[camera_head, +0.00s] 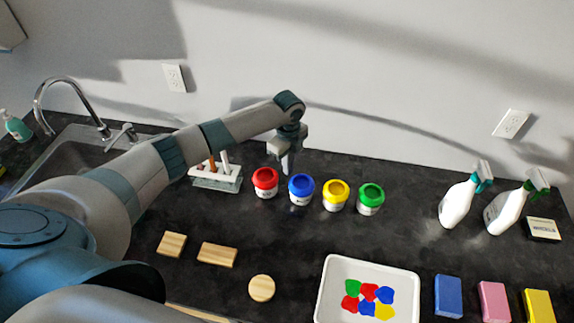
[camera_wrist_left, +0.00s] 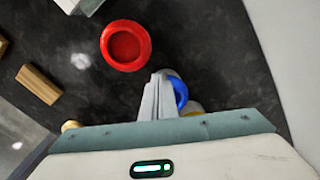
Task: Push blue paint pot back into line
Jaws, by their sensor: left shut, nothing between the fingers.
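The blue paint pot (camera_head: 301,190) stands upright between the red pot (camera_head: 265,183) and the yellow pot (camera_head: 336,196), with the green pot (camera_head: 370,199) at the right end. The pots form a roughly straight, slightly slanting row. My left gripper (camera_head: 286,168) is shut and empty, pointing down on the wall side of the row, behind the gap between red and blue. In the left wrist view its fingers (camera_wrist_left: 160,97) partly cover the blue pot (camera_wrist_left: 181,93); I cannot tell whether they touch it. The red pot (camera_wrist_left: 125,46) shows clear there. My right gripper is not in view.
A brush holder (camera_head: 216,179) stands left of the red pot, under my left arm. Wooden blocks (camera_head: 218,254), a white paint tray (camera_head: 332,283) and sponges (camera_head: 448,296) lie in front. Spray bottles (camera_head: 457,204) stand at right. The counter just before the pots is clear.

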